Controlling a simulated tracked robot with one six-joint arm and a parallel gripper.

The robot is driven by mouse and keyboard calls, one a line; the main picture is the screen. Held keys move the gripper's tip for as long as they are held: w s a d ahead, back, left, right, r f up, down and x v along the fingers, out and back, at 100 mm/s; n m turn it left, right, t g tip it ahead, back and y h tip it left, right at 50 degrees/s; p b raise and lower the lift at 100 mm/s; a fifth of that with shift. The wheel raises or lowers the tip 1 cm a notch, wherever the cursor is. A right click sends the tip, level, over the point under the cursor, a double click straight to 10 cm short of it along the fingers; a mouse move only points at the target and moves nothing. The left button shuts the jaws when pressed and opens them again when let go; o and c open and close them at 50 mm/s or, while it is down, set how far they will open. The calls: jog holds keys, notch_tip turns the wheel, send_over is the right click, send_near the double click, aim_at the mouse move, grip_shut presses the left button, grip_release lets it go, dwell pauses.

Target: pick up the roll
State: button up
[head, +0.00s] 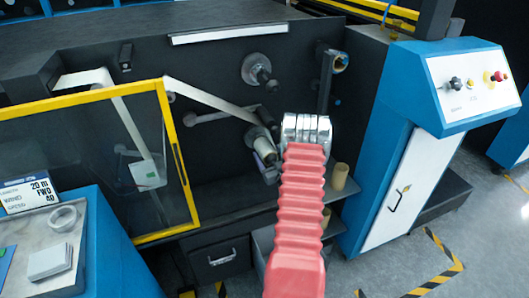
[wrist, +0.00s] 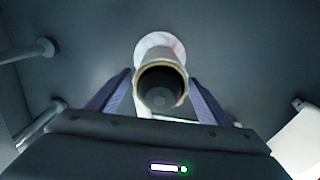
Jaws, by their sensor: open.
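The roll (head: 262,145) is a small pale cylinder on the dark machine face, with a white web running to its area from the upper left. In the wrist view I look into its open end; the roll (wrist: 158,46) has a tan core rim around a dark hollow. My gripper (wrist: 160,80) is open, one finger on each side of the roll's near end. I cannot tell whether the fingers touch it. In the head view my gripper (head: 267,162) is partly hidden behind my arm and lies at the roll's near end.
A yellow-framed clear guard (head: 180,160) stands left of the roll. A round spindle (head: 259,72) is above it. Tan cores (head: 340,176) stand on a low shelf at right. A blue and white control cabinet (head: 400,170) is further right. In the wrist view, rods (wrist: 40,48) stick out at left.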

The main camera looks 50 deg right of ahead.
jog(key=shift+x, duration=1.85)
jog(key=shift+c, duration=0.4)
jog(key=c, duration=1.1)
